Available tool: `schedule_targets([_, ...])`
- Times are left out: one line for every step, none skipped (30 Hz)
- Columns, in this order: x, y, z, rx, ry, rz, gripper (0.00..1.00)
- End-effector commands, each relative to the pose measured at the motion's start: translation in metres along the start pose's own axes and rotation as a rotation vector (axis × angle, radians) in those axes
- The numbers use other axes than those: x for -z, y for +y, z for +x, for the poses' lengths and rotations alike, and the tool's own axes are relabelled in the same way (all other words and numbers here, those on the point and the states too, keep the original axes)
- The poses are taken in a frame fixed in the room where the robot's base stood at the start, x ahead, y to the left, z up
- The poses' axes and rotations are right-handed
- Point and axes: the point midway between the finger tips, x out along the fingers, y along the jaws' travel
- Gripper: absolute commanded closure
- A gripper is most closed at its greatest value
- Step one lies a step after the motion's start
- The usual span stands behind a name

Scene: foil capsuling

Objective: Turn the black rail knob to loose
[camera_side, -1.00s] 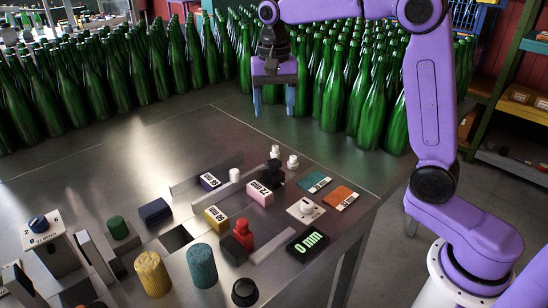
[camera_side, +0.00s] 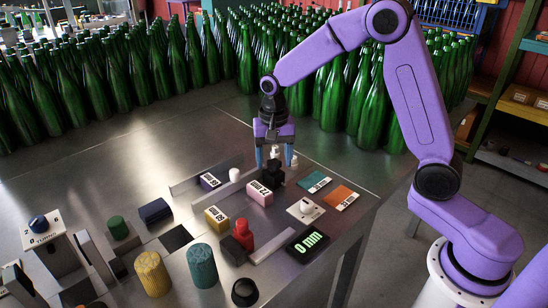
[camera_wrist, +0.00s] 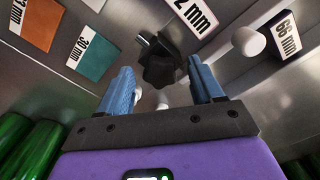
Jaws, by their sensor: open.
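The black rail knob (camera_side: 275,174) stands on the metal table next to the pink block, and its dark lobed top (camera_wrist: 160,66) shows near the middle of the wrist view. My gripper (camera_side: 274,160) points down just above the knob, with its two blue fingers apart, one on each side of it in the side view. In the wrist view the fingers are spread and nothing is between their tips but the view of the knob beyond. I cannot tell whether either finger touches the knob.
A pink block marked 72 mm (camera_side: 259,193) sits close on the knob's left. White pegs (camera_side: 292,160) stand close behind. Teal (camera_side: 314,182) and orange (camera_side: 341,198) cards, a white dial (camera_side: 305,209) and a 0 mm display (camera_side: 307,244) lie to the right.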

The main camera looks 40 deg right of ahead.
Motion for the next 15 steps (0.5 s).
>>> schedule_targets([0.0000,0.0001,0.0009,0.000,0.000,0.000,0.34])
schedule_targets([0.0000,0.0001,0.0010,0.000,0.000,0.000,0.34])
schedule_targets([0.0000,0.0001,0.0010,0.000,0.000,0.000,0.34])
schedule_targets([0.0001,0.0001,0.0009,0.000,0.000,0.000,0.34])
schedule_targets([0.0001,0.0001,0.0008,0.000,0.000,0.000,0.34])
schedule_targets([0.0001,0.0001,0.0008,0.000,0.000,0.000,0.34])
schedule_targets([0.0001,0.0001,0.0007,0.000,0.000,0.000,0.34])
schedule_targets([0.0001,0.0001,0.0007,0.000,0.000,0.000,0.41])
schedule_targets([0.0001,0.0001,0.0007,0.000,0.000,0.000,0.54])
schedule_targets([0.0002,0.0001,0.0006,0.000,0.000,0.000,0.63])
schedule_targets([0.0002,0.0001,0.0006,0.000,0.000,0.000,0.73])
schedule_targets([0.0002,0.0001,0.0005,0.000,0.000,0.000,0.86])
schedule_targets([0.0002,0.0001,0.0005,0.000,0.000,0.000,0.90])
schedule_targets([0.0002,0.0000,0.0005,0.000,0.000,0.000,0.90])
schedule_targets([0.0002,0.0000,0.0004,0.000,0.000,0.000,0.90])
